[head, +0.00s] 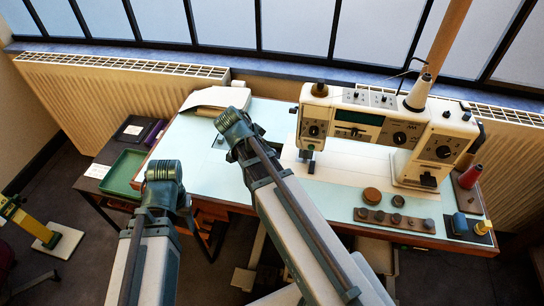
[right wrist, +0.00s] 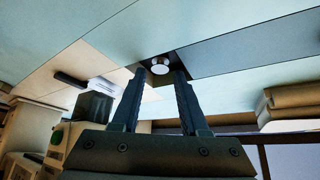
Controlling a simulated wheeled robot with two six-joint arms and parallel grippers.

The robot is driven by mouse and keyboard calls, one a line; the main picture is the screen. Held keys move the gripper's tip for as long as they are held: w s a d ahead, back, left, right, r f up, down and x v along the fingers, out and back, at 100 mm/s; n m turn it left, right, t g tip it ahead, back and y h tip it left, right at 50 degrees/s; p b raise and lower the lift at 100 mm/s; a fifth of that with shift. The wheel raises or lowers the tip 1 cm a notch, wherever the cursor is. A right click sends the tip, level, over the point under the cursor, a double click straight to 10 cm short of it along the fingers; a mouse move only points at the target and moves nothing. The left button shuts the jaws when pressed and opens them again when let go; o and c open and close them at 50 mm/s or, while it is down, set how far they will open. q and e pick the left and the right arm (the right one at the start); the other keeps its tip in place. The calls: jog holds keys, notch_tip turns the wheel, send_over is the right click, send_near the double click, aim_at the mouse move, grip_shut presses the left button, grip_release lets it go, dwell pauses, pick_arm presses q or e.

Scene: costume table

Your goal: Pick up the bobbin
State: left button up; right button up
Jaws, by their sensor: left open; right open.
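A small round white thing, which looks like the bobbin (right wrist: 160,66), lies on a dark square patch in the pale blue table top in the right wrist view. My right gripper (right wrist: 158,76) is open, with one finger on each side of the bobbin in that view. Nothing is held; I cannot tell the exact height of the fingertips over it. In the head view my right gripper (head: 236,138) is over the table, left of the sewing machine, and the bobbin cannot be made out there. My left gripper (head: 164,172) is open and empty near the table's left edge.
A white sewing machine (head: 400,134) stands right of my right gripper. A pale cloth or paper stack (head: 216,98) lies at the back left. A dark rack (head: 393,221), a wooden disc (head: 371,195) and coloured spools (head: 470,177) sit at right. A green tray (head: 126,172) is at left.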

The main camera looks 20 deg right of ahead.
jog(key=shift+b+x, duration=0.6)
jog(key=shift+x, duration=0.65)
pick_arm(q)
notch_tip(320, 180, down, 2)
pick_arm(e)
jog(key=shift+a, duration=0.1)
grip_shut()
pick_arm(q)
jog(key=shift+r, duration=0.1)
pick_arm(e)
jog(key=shift+r, duration=0.15)
